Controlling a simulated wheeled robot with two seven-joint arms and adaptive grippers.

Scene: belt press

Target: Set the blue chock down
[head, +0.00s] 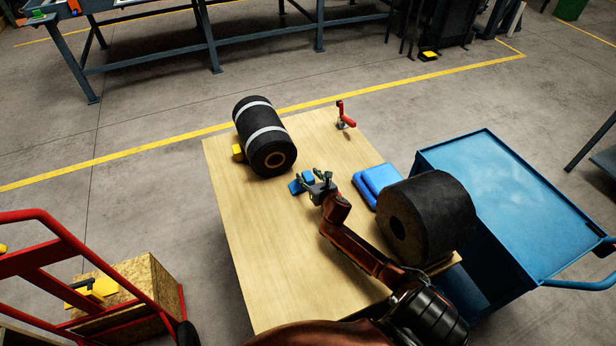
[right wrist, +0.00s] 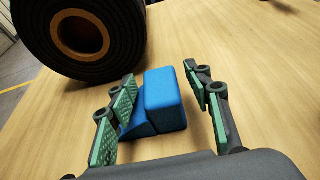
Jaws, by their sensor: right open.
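The blue chock (head: 297,186) rests on the wooden table between the strapped black roll and the blue folded pile. In the right wrist view the chock (right wrist: 165,98) shows as a wedge with a raised block, on the table top. My right gripper (head: 323,178) is open, its green-padded fingers (right wrist: 165,90) standing apart on either side of the chock. I cannot tell whether a finger touches it. The black roll (head: 267,132) with two light straps lies beyond the chock, apart from it. My left gripper is not in view.
A second black roll (head: 440,215) lies at the table's right edge, beside the blue folded pile (head: 375,183). A red-handled clamp (head: 344,115) stands at the far edge. A yellow piece (head: 238,153) sits by the strapped roll. The table's left front (head: 270,270) is clear. A blue cart (head: 490,165) stands right.

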